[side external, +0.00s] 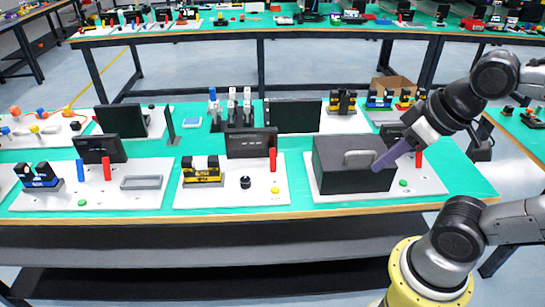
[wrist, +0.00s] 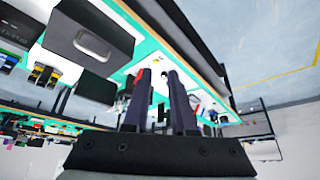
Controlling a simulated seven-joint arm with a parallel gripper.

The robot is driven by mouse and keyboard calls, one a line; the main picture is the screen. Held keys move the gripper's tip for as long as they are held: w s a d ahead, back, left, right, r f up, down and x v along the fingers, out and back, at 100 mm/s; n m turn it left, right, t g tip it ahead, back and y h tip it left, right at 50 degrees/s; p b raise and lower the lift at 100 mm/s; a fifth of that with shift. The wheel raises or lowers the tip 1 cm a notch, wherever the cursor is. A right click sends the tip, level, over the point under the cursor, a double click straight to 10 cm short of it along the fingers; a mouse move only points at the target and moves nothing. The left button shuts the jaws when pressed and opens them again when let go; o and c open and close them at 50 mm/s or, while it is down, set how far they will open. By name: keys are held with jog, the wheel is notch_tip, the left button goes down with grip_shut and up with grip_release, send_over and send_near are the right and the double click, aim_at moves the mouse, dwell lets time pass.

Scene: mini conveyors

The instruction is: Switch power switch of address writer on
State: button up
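I cannot tell for sure which unit is the address writer, and no power switch can be made out. A black box with a grey handle (side external: 335,176) sits on the right white board; a box with a handle also shows upside down in the wrist view (wrist: 75,45). My gripper (side external: 378,167) is by the right side of this box, angled down to the left; I cannot tell whether it touches. In the wrist view, its two purple fingers (wrist: 158,78) stand apart with nothing held between them. A red post (side external: 419,160) and a green button (side external: 403,183) are right of the box.
A black-and-yellow unit (side external: 202,170), a dark screen (side external: 251,143), a black knob (side external: 245,182) and a yellow button (side external: 275,190) are on the middle board. Another screen (side external: 100,149) and a grey tray (side external: 142,182) are on the left board. The green table (side external: 180,147) shows between boards.

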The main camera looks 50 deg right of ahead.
jog(key=shift+w+r+m, duration=0.1)
jog(key=shift+r+m, duration=0.2)
jog(key=shift+m, duration=0.1)
jog(key=shift+c, duration=1.1)
jog(key=w+r+m, duration=0.1)
jog(key=w+r, duration=0.1)
jog(key=w+r+m, duration=0.1)
jog(key=w+r, duration=0.1)
jog(key=w, duration=0.1)
jog(key=w+d+r+m, duration=0.1)
jog(key=w+r, duration=0.1)
jog(key=r, duration=0.1)
jog(key=shift+w+t, duration=0.3)
jog(key=shift+w, duration=0.05)
grip_shut()
jog(key=w+d+f+m+g+h, duration=0.1)
jog(key=w+d+m, duration=0.1)
jog(key=w, duration=0.8)
jog(key=w+d+f+m+g, duration=0.1)
jog(key=w+d+m, duration=0.1)
jog(key=w, duration=0.8)
jog(key=w+d+f+g, duration=0.1)
jog(key=w+f, duration=0.3)
jog(key=f, duration=0.4)
jog(key=w+d+f+m+g, duration=0.1)
jog(key=w+d+f+g, duration=0.1)
jog(key=f, duration=0.6)
jog(key=w+d, duration=0.1)
jog(key=w, duration=0.1)
jog(key=shift+w, duration=0.3)
